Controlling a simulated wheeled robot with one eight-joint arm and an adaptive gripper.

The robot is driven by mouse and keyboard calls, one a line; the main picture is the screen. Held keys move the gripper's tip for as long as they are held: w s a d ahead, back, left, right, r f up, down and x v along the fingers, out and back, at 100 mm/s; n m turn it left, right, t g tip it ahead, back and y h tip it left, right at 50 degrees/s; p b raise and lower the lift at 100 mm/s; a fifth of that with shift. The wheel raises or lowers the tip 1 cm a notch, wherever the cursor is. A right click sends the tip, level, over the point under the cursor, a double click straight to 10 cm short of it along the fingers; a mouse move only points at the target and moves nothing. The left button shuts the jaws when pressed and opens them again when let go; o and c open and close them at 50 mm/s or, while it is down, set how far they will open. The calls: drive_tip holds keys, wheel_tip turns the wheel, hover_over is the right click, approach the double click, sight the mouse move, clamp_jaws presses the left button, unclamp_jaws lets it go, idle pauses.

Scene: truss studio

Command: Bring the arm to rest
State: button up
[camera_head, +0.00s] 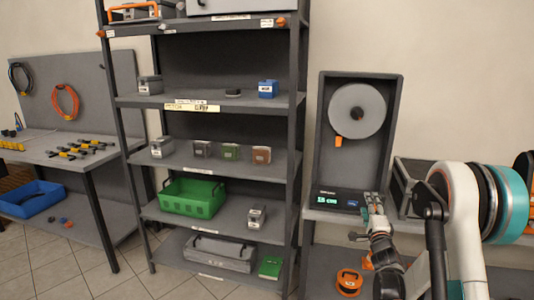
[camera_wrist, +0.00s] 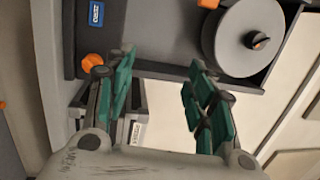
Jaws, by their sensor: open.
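My gripper (camera_head: 373,199) is at the right in the head view, in front of the lower part of a grey reel stand (camera_head: 321,135). In the wrist view my gripper (camera_wrist: 162,66) shows its two green-padded fingers spread apart, with nothing between them. My arm is bent, its white link with a teal ring filling the right of the head view. Whether the fingertips touch the stand cannot be told.
The stand carries a grey reel (camera_head: 357,110) and a lit display (camera_head: 328,200) on a bench. A tall shelf (camera_head: 222,166) with boxes and a green crate (camera_head: 192,198) stands left of it. A workbench (camera_head: 75,150) is farther left. Tiled floor shows between them.

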drive_tip(key=s+a+r+n+y, duration=0.2)
drive_tip(key=a+r+n+y, duration=0.25)
drive_tip(key=a+r, duration=0.4)
drive_tip(key=s+a+r+n+g+y, duration=0.45)
drive_tip(key=s+a+r+n, duration=0.5)
drive_tip(key=s+a, duration=0.4)
drive_tip(key=s+a+f+n+g, duration=0.2)
drive_tip(key=s, duration=0.5)
drive_tip(key=s+a+f+n+g, duration=0.1)
drive_tip(key=s+f+n+g, duration=0.1)
drive_tip(key=s, duration=0.4)
drive_tip(key=s+d+f+g+h, duration=0.2)
drive_tip(key=s+d+f+h, duration=0.1)
drive_tip(key=s, duration=0.5)
drive_tip(key=s+d+f+n+g+h, duration=0.1)
drive_tip(key=s+d+f+g+h, duration=0.1)
drive_tip(key=s, duration=0.7)
wheel_tip(320, 180, down, 2)
drive_tip(key=shift+d+f+n+h, duration=0.1)
drive_tip(key=shift+d+n+h, duration=0.2)
drive_tip(key=shift+d+h, duration=0.3)
drive_tip(key=shift+s+d, duration=0.1)
